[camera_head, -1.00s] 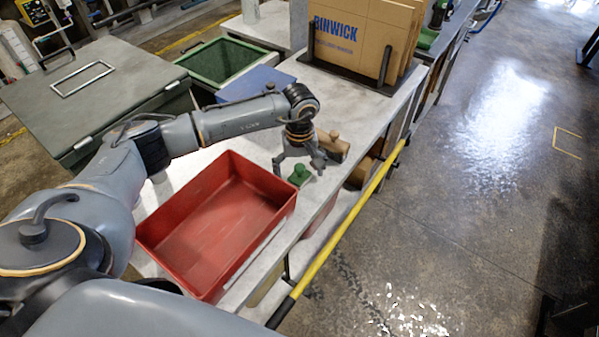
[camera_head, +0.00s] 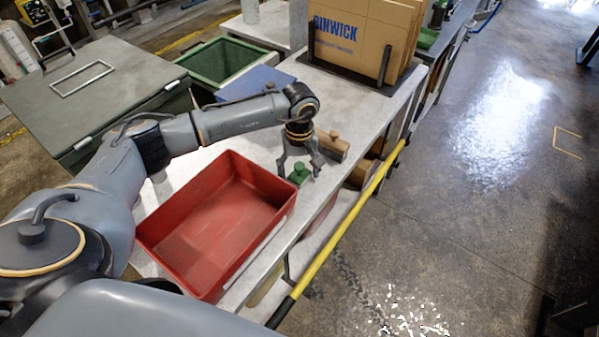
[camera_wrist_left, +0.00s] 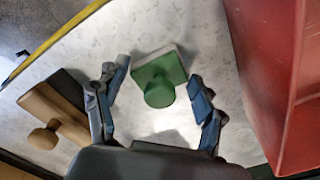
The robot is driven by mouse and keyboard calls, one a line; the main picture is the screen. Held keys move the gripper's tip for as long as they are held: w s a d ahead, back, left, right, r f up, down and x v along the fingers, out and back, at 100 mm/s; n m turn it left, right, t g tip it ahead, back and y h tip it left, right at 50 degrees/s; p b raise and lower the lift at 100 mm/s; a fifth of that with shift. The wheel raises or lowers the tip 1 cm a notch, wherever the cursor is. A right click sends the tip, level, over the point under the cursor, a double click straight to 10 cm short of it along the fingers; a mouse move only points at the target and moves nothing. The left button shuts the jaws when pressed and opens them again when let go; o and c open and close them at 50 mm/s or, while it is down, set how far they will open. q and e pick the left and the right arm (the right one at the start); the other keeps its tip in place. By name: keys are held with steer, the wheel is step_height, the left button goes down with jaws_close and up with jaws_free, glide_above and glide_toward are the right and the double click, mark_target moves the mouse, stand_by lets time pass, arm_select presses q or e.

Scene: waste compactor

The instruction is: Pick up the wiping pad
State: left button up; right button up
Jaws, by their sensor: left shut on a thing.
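A green pad with a round knob (camera_head: 299,174) is on the grey worktop, just right of the red tray. It also shows in the left wrist view (camera_wrist_left: 160,78), as a square base with the knob toward me. My left gripper (camera_head: 299,168) is over the pad, with its fingers on either side of it; they also show in the left wrist view (camera_wrist_left: 158,80). My right gripper is not in view.
A red tray (camera_head: 262,172) stands close to the left gripper. A brown knobbed block (camera_head: 333,145) lies just beyond it. A blue slab (camera_head: 254,83), a green bin (camera_head: 217,62) and cardboard sheets (camera_head: 360,38) are farther back. A yellow rail (camera_head: 345,225) runs along the worktop edge.

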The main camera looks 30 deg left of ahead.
arm_select(q)
steer(key=shift+w+r, duration=0.1)
steer(key=shift+r, duration=0.35)
steer(key=s+d+r+b, duration=0.5)
steer(key=s+d+r, duration=0.4)
steer(key=s+r, duration=0.1)
steer(key=shift+s+d+r, duration=0.15)
steer(key=shift+s+r, duration=0.2)
steer(key=shift+r, duration=0.5)
